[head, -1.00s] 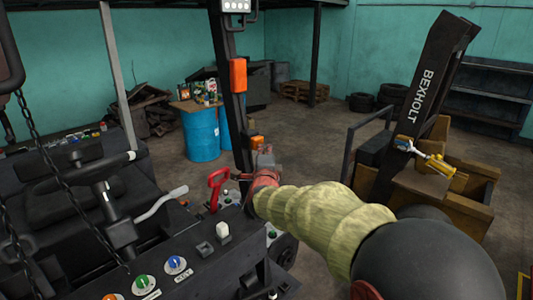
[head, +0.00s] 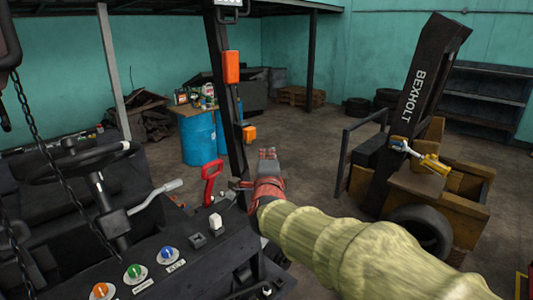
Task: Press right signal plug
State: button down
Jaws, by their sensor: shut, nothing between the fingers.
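No part is clearly marked as the right signal plug. A small orange block (head: 249,132) sticks out from the right side of the dark upright post, and a larger orange lamp (head: 232,66) sits higher on it. My gripper (head: 268,154), red with grey fingertips, points away from the camera. It shows just below and right of the small orange block, with a visible gap in the picture; the depth between them is unclear. Its fingers are together and hold nothing. My sleeved arm hides what lies beneath the gripper.
The dark post (head: 230,110) stands close left of my gripper. A red handle (head: 211,185), a grey lever (head: 155,197) and a dashboard with knobs (head: 134,271) lie left. A steering wheel (head: 85,160) is farther left. Open floor (head: 310,150) lies right of the post.

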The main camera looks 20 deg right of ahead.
jog(key=shift+s+a+f, duration=0.15)
jog(key=shift+s+a, duration=0.25)
jog(key=shift+s, duration=0.2)
